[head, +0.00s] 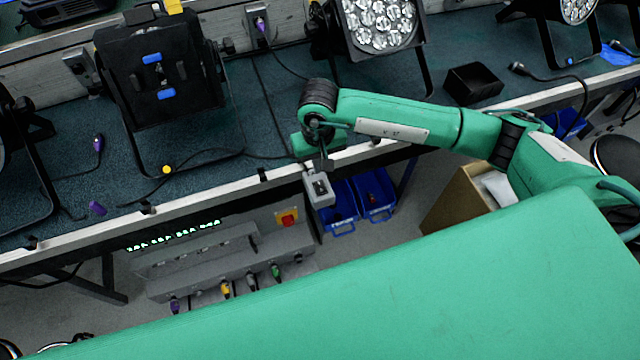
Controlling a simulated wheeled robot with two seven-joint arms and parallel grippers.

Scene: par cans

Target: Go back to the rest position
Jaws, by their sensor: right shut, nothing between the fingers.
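My right arm comes in from the right, and my right gripper (322,190) hangs at its end, pointing down just in front of the workbench's front edge. The right gripper is shut and holds nothing. It hangs above or in front of blue bins (340,212) below the bench; the exact gap cannot be told. My left gripper is not in this view.
Par cans stand on the workbench (240,190): a black one (155,85) at left and one showing its lenses (380,25) at the top. A black open box (473,84) lies at right. A grey power unit (220,262) and a cardboard box (455,200) are below.

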